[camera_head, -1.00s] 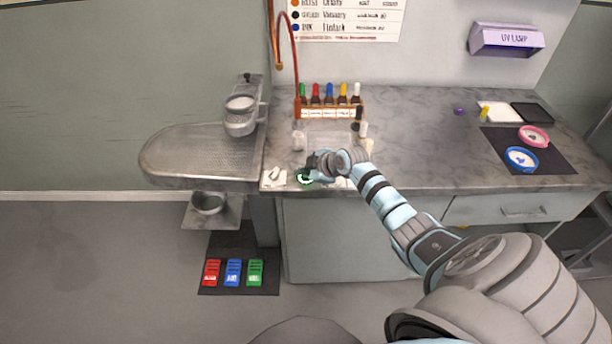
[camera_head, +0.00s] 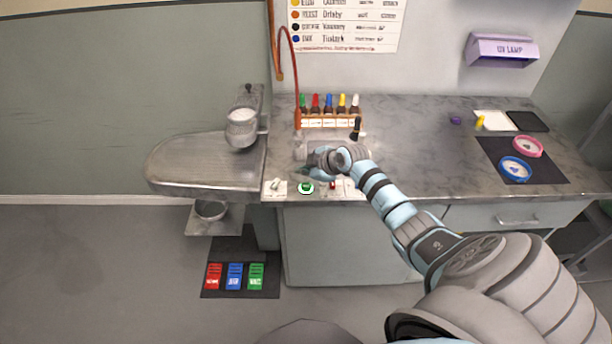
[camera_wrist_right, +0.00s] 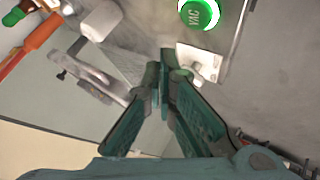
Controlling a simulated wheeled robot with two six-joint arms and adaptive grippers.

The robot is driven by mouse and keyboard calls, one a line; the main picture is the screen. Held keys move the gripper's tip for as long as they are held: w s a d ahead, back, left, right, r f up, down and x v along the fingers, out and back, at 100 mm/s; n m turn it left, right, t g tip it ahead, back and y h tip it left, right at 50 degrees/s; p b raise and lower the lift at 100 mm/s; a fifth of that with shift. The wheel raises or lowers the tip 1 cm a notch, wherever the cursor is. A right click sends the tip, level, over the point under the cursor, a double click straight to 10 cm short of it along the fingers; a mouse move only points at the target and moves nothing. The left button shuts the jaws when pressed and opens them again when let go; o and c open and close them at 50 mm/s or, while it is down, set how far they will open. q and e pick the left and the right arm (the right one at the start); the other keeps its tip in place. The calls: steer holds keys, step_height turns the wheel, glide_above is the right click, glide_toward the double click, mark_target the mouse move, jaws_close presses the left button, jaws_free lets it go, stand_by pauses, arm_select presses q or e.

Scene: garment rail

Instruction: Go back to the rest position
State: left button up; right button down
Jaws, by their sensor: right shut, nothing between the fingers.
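My right arm reaches over the front edge of the grey marbled counter (camera_head: 420,130). My right gripper (camera_head: 313,166) is just behind the green button (camera_head: 306,188) at the counter's front edge and apart from it. In the right wrist view the gripper's teal fingers (camera_wrist_right: 164,75) are shut and empty. The green button marked VAC (camera_wrist_right: 198,12) and a white switch plate (camera_wrist_right: 200,62) lie beyond the fingertips there. My left gripper is in neither view.
Several colour-capped bottles (camera_head: 330,104) stand in a rack behind the gripper. Red, blue and green pedals (camera_head: 235,277) are on the floor. Dishes (camera_head: 516,168) lie on a dark mat at right.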

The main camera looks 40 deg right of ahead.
steer(key=shift+r, duration=0.75)
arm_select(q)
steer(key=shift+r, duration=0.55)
arm_select(e)
steer(key=shift+f, duration=0.1)
steer(key=shift+f, duration=0.15)
